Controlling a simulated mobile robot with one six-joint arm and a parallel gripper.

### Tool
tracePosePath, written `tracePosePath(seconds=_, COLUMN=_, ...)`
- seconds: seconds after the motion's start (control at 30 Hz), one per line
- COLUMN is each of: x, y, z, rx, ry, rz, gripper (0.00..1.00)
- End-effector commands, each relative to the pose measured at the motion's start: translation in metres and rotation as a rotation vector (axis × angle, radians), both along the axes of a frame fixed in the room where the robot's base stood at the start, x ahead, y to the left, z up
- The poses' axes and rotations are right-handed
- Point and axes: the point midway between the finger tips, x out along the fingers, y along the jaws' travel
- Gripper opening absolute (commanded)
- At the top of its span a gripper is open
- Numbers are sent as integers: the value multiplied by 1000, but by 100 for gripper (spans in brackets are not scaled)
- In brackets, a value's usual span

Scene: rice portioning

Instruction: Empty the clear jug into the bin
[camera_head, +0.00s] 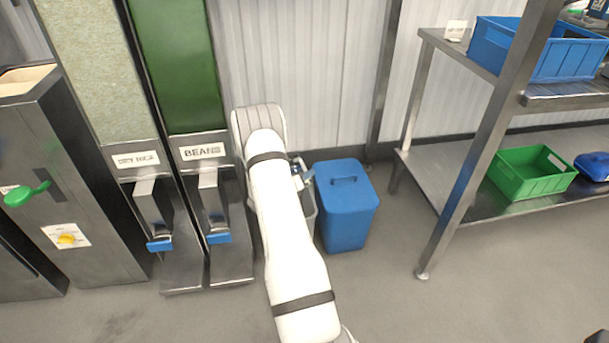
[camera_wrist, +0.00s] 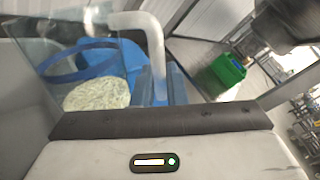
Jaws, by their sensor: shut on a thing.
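In the wrist view the clear jug (camera_wrist: 128,62) has see-through walls and a pale handle. Pale, grain-like contents (camera_wrist: 97,95) show through it; whether they lie in the jug or beyond it I cannot tell. My gripper (camera_wrist: 158,86) is shut on the jug by its handle side. In the head view my white arm hides most of the gripper and jug. A grey open bin (camera_head: 309,208) stands beside my arm, partly hidden by it. A blue bin (camera_head: 345,222) with a lid and handle stands just right of it.
Dispensers labelled dry rice (camera_head: 136,160) and beans (camera_head: 202,152) stand to the left. The floor between bin and shelf is clear.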

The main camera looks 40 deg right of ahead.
Motion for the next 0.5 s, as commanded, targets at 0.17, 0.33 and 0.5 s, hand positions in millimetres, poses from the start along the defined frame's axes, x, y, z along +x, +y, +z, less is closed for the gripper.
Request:
tracePosePath(seconds=0.17, x=1, y=0, z=14, rx=0, ry=61, rz=1, gripper=0)
tracePosePath(seconds=0.33, x=5, y=0, z=22, rx=2, ry=126, rz=-1, gripper=0)
tracePosePath(seconds=0.5, x=8, y=-1, z=31, rx=4, ry=195, rz=0, gripper=0)
